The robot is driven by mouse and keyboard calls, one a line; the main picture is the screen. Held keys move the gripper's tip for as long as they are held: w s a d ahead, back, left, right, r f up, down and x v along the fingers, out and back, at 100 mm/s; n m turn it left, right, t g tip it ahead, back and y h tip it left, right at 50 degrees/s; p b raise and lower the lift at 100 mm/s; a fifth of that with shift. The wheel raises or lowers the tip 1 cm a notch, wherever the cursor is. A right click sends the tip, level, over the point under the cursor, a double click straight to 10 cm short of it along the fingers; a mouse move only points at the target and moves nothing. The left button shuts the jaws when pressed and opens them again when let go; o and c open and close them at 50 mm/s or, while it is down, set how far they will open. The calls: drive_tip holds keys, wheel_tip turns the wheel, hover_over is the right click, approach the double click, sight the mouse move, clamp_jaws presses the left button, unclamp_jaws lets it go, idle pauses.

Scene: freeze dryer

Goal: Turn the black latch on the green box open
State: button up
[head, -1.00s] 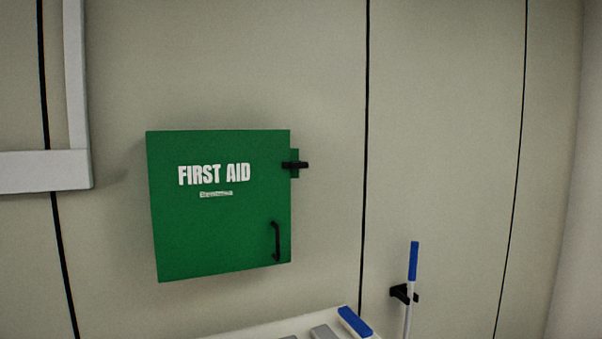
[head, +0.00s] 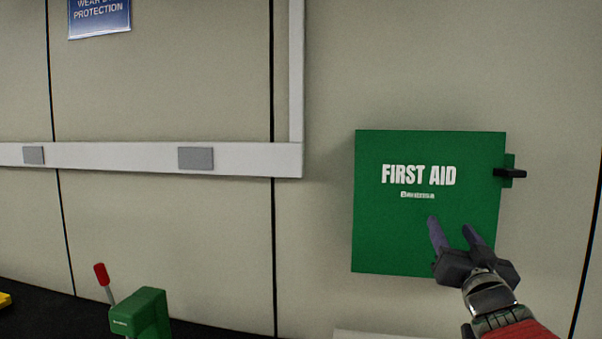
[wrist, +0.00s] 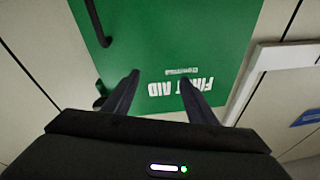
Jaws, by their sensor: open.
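The green box (head: 395,235) marked FIRST AID is on the wall at the right of the head view, its door closed. The black latch (head: 510,174) sticks out sideways, roughly horizontal, at its upper right edge. In the wrist view the box (wrist: 140,40) appears upside down, and the latch (wrist: 100,90) shows as a dark shape just left of the left finger. My gripper (head: 451,225) is open and empty, in front of the lower right of the box and below the latch. It hides the door's handle in the head view; the black handle (wrist: 95,22) shows in the wrist view.
A white rail (head: 120,156) with grey plates runs along the wall to the left. A green device with a red-tipped lever (head: 145,312) stands at the lower left on a dark surface. A blue sign (head: 98,15) hangs at the upper left. The wall around the latch is clear.

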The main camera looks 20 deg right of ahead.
drive_tip(key=n+h, duration=0.2)
approach(508, 173)
drive_tip(key=s+f, duration=0.3)
drive_tip(key=s, duration=0.1)
drive_tip(key=shift+s+a+f+t, duration=0.15)
drive_tip(key=shift+s+a+t, duration=0.2)
drive_tip(key=shift+s, duration=0.2)
drive_tip(key=shift+w, duration=0.1)
drive_tip(key=x, duration=1.3)
drive_tip(key=shift+w+d, duration=0.25)
